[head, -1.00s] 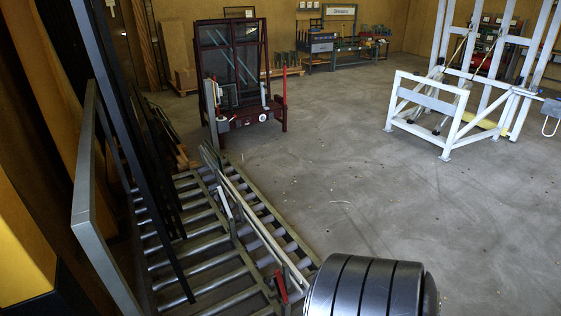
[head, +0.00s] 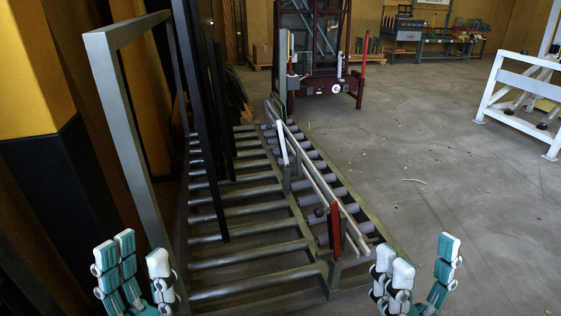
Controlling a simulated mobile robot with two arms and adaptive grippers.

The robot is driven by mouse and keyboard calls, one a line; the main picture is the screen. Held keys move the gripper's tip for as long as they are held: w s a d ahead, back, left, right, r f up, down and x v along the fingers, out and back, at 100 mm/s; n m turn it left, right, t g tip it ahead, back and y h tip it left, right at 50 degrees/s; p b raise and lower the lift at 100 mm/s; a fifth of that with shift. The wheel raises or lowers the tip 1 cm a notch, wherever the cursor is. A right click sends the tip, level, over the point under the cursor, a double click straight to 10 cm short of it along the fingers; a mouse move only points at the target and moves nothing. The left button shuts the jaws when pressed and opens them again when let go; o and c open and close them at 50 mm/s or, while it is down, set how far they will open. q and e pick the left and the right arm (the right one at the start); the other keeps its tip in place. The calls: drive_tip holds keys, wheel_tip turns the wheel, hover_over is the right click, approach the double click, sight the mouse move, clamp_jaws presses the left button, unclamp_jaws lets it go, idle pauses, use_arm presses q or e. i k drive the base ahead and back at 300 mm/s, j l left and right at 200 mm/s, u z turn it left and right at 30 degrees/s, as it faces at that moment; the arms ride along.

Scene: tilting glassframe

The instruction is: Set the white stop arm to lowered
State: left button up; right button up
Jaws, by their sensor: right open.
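The white stop arm (head: 281,143) is a short white bar at the middle of the roller conveyor (head: 245,254), on the rail between its wide and narrow roller lanes. It stands up steeply, tilted slightly, with its lower end at a bracket. A similar red arm (head: 335,229) stands upright nearer to me on the same rail. My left gripper (head: 146,262) is open and empty at the lower left, well short of the white arm. My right gripper (head: 420,262) is open and empty at the lower right, apart from the conveyor.
A grey metal frame (head: 128,145) and dark upright posts (head: 199,130) stand along the conveyor's left side. A long pale rail (head: 316,177) runs beside the stop arms. A dark red glass frame rack (head: 322,50) stands beyond the far end. The floor (head: 440,200) to the right is open.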

sight(280, 135)
drive_tip(key=i+l, duration=0.85)
drive_tip(key=l, duration=0.3)
drive_tip(key=i+l+u, duration=0.1)
drive_tip(key=u, duration=1.25)
